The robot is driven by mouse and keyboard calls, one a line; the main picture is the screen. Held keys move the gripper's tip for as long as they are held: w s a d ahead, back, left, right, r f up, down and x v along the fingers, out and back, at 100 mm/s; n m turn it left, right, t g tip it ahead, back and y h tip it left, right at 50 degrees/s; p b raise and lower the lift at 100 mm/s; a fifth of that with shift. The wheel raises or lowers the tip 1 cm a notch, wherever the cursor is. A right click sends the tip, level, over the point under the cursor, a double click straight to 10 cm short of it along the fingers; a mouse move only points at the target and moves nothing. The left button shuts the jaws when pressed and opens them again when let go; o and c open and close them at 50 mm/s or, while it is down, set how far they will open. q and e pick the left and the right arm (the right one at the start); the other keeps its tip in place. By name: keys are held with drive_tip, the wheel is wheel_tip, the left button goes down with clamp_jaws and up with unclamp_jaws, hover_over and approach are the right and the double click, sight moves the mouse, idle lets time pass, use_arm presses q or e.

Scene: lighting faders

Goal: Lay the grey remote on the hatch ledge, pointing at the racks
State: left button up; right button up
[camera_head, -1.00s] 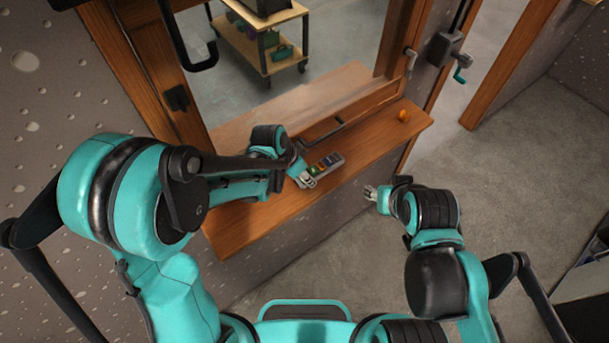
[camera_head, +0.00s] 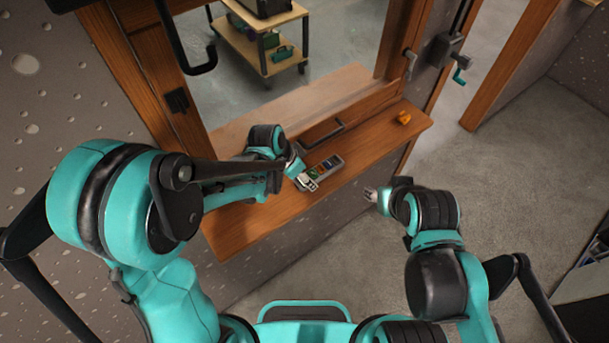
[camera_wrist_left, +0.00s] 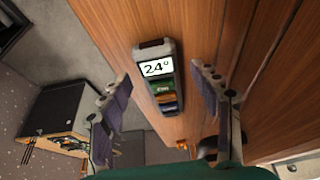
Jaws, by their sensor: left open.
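My left gripper (camera_head: 308,183) is at the remote's near left end in the head view. In the left wrist view the open left gripper (camera_wrist_left: 158,90) has one finger on each side of the remote, with gaps. I cannot tell whether it touches. My right gripper (camera_head: 371,194) hangs off the ledge's front edge, apart from the remote; its fingers are too small to judge.
A small orange object (camera_head: 404,117) sits at the ledge's right end. A dark bar handle (camera_head: 322,134) is behind the remote. A wheeled shelf cart (camera_head: 262,50) stands beyond the hatch opening. The floor (camera_head: 480,190) at right is clear.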

use_arm(q)
drive_tip(key=p+v, duration=0.1)
drive_tip(key=v, duration=1)
drive_tip(key=s+a+r+n+t+y, duration=0.3)
drive_tip(key=s+a+n, duration=0.7)
drive_tip(key=a, duration=0.4)
wheel_tip(320, 180, up, 2)
drive_tip(key=shift+s+n+t+y, duration=0.35)
drive_tip(key=shift+s+t, duration=0.2)
drive_tip(key=shift+t, duration=0.25)
